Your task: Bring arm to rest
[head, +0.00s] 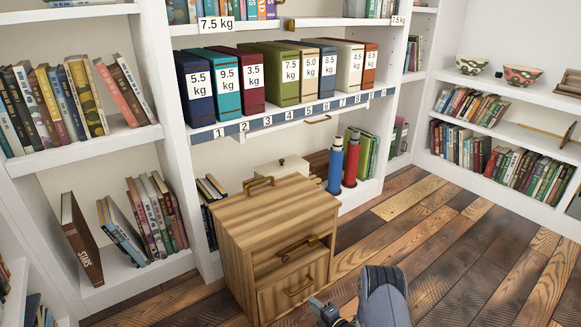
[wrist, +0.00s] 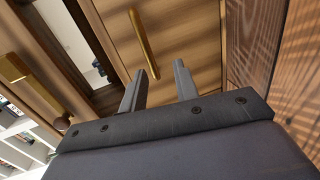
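My gripper (wrist: 158,85) shows in the wrist view with its two dark fingers apart and nothing between them. It faces the wooden cabinet's front, near a brass handle (wrist: 144,42). In the head view my arm rises at the bottom edge, right of the cabinet (head: 240,250); the fingertips are not clearly seen there. The cabinet has a drawer with a brass handle (head: 300,289) at the bottom and another brass handle (head: 299,246) above it. I cannot tell whether the fingers touch the cabinet.
A white bookcase (head: 178,100) holds binders with weight labels above a numbered strip (head: 300,115). A blue bottle-like object (head: 335,165) and a red one (head: 351,160) stand behind the cabinet. The plank floor (head: 450,250) at the right is clear.

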